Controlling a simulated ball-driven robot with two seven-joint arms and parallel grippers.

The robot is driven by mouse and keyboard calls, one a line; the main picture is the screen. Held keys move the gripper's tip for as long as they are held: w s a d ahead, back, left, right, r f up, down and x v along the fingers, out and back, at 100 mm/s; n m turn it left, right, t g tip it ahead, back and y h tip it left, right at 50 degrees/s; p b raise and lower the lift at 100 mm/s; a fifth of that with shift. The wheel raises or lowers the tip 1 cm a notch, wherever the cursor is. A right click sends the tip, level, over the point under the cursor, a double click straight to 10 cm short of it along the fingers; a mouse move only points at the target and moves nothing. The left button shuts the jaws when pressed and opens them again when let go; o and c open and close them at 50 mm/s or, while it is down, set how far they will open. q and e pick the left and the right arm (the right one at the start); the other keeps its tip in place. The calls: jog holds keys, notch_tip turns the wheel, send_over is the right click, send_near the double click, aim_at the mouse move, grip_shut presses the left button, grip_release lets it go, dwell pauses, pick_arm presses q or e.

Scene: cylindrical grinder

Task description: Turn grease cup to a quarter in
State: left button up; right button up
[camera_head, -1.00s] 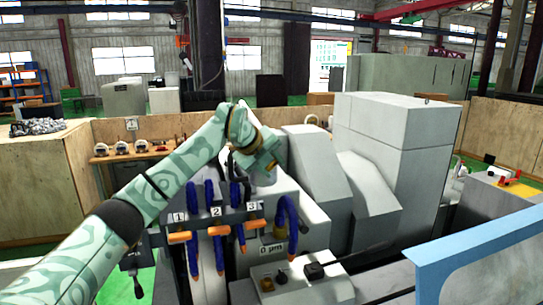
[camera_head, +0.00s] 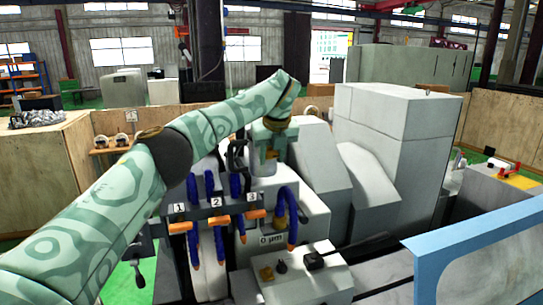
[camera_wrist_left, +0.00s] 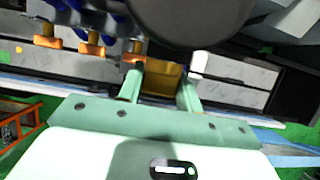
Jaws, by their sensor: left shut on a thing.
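My left gripper (camera_head: 268,160) points down at the top of the grey grinder housing, behind the numbered hose rail. In the left wrist view its two pale green fingers (camera_wrist_left: 160,92) are shut on a brass-coloured piece, the grease cup (camera_wrist_left: 163,78). The fingers stand on either side of the cup. A large dark round part hides the area beyond it. In the head view the cup is mostly hidden by the gripper, and its turn angle cannot be read. My right gripper is not in view.
Blue hoses (camera_head: 237,186) and orange valve handles (camera_head: 180,227) on a rail marked 1, 2, 3 stand just in front of my left gripper. Sloped grey covers (camera_head: 320,160) rise close on its right. A control box (camera_head: 305,275) and a blue frame (camera_head: 480,245) are nearer.

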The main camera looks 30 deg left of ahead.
pick_arm(q)
jog(key=shift+f, duration=0.15)
dwell(0.3)
jog(key=o, duration=1)
jog(key=b+v, duration=0.1)
jog(key=v, duration=1.5)
jog(key=shift+w+r, duration=0.15)
jog(key=shift+r, duration=0.05)
